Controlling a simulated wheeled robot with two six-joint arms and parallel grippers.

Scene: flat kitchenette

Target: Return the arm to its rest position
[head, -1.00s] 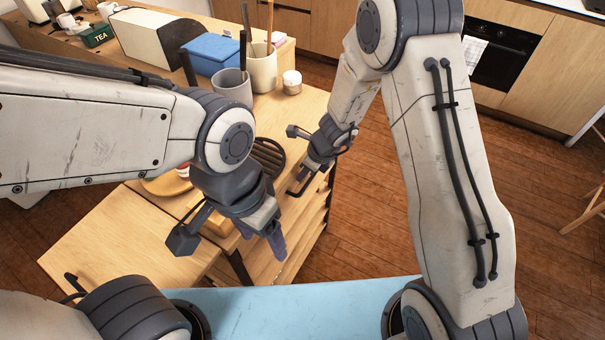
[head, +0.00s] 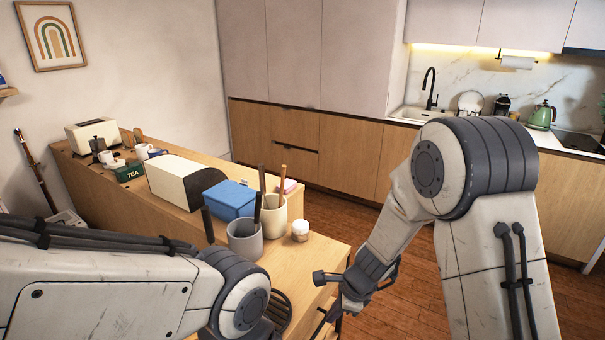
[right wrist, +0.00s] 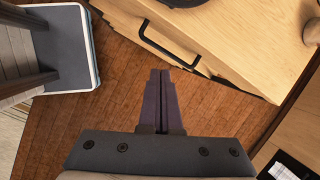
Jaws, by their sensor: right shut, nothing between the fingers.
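My right gripper (head: 330,312) hangs low beside the right end of the wooden counter (head: 305,258) in the head view, at the end of my raised, bent right arm. In the right wrist view its two dark fingers (right wrist: 160,76) are together with nothing between them. They point toward a black bar handle (right wrist: 152,44) on a wooden front; I cannot tell the gap to it, but nothing is gripped. My left arm crosses the lower left of the head view, and its gripper is out of frame below.
On the counter stand a grey cup (head: 245,243) and a cream cup (head: 272,217) with utensils, a small white jar (head: 300,231), a blue box (head: 229,200), a bread box (head: 184,180) and a toaster (head: 92,134). Wooden floor (head: 400,308) lies open right of the counter.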

